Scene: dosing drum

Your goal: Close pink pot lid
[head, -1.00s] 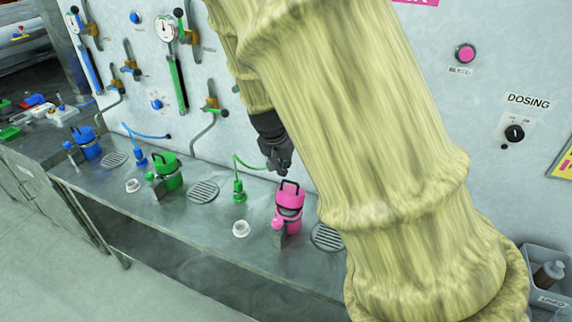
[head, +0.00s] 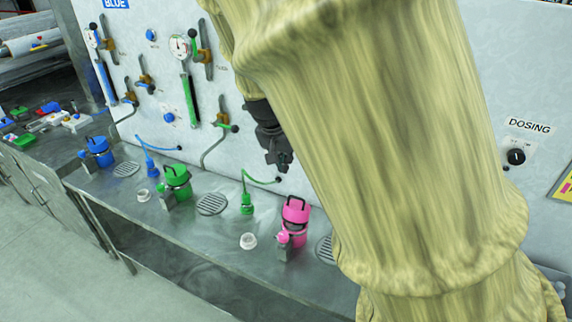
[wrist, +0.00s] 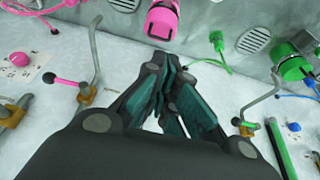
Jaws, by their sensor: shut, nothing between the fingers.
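The pink pot (head: 295,217) stands on the steel counter in the head view, with a black handle on top and a pink knob at its front left. It also shows at the top of the wrist view (wrist: 163,20). Its lid appears to sit on top; I cannot tell whether it is fully closed. My gripper (head: 279,165) is above and slightly left of the pot in the head view, apart from it. In the wrist view the fingers (wrist: 170,108) are together and hold nothing.
A green pot (head: 178,183) and a blue pot (head: 99,152) stand farther left on the counter (head: 215,235). A green nozzle (head: 247,204) with a hose is left of the pink pot. The wall behind carries gauges, pipes and valves. My arm hides the counter's right part.

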